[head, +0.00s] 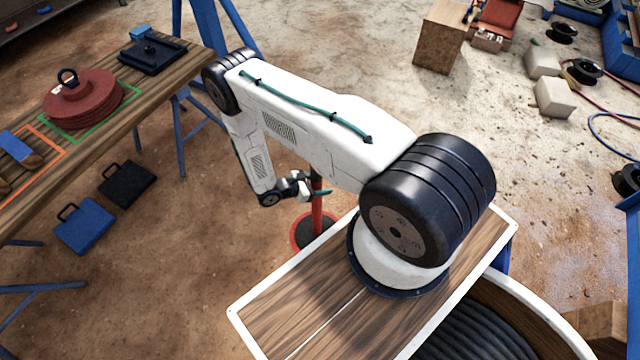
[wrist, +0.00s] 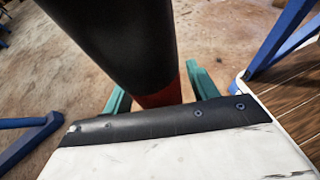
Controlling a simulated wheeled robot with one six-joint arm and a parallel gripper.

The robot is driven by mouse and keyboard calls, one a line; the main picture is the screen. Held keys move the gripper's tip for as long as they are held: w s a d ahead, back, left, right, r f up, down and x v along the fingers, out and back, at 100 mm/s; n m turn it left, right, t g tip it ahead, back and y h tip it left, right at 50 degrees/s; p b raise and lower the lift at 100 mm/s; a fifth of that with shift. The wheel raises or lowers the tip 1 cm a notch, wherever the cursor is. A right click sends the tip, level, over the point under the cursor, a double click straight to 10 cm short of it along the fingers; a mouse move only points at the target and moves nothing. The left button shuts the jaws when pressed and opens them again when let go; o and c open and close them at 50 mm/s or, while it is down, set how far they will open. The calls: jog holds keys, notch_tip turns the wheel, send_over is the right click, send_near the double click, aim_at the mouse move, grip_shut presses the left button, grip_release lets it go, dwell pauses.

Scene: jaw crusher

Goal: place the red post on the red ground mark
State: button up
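The red post (head: 317,207) stands about upright on the ground beside my base in the head view. My arm hides its top. A dark disc with a red ring (head: 297,233) lies around its foot; I cannot tell whether the ring is the ground mark or part of the post's base. My gripper (head: 317,192) is at the post's upper part, with its teal fingers on either side. In the wrist view, the post's black part (wrist: 120,35) and red part (wrist: 162,95) pass between the fingers (wrist: 160,92). Whether both fingers press on it is unclear.
A wooden bench (head: 100,115) on blue trestles stands at left with red discs (head: 85,100). Blue (head: 84,226) and black (head: 126,185) cases lie below it. A wooden crate (head: 440,38) and pale blocks (head: 553,97) are at back right. Ground left of the post is clear.

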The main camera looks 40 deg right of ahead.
jog(key=v, duration=1.2)
jog(key=w+a+r+m+g+y, duration=0.1)
jog(key=w+r+m, duration=0.15)
jog(key=r, duration=0.65)
jog(key=w+r+m+y, duration=0.1)
jog(key=w+r+m, duration=0.15)
jog(key=r, duration=0.65)
notch_tip(320, 180, up, 21)
jog(key=s+m+y, duration=0.2)
jog(key=m+y, duration=0.1)
jog(key=y, duration=0.1)
jog(key=s+r+m+t+y, duration=0.1)
jog(key=s+r+m+y, duration=0.3)
jog(key=r, duration=0.6)
jog(key=s+a+r+m+t+y, duration=0.1)
jog(key=s+r, duration=0.4)
jog(key=s, duration=0.5)
jog(key=s+a+r+m+t+y, duration=0.1)
jog(key=s+r+t, duration=0.3)
jog(key=s, duration=0.7)
notch_tip(320, 180, up, 2)
jog(key=shift+s+a+r+m+y, duration=0.1)
jog(key=shift+s+a+m+y, duration=0.25)
jog(key=shift+a+y, duration=0.2)
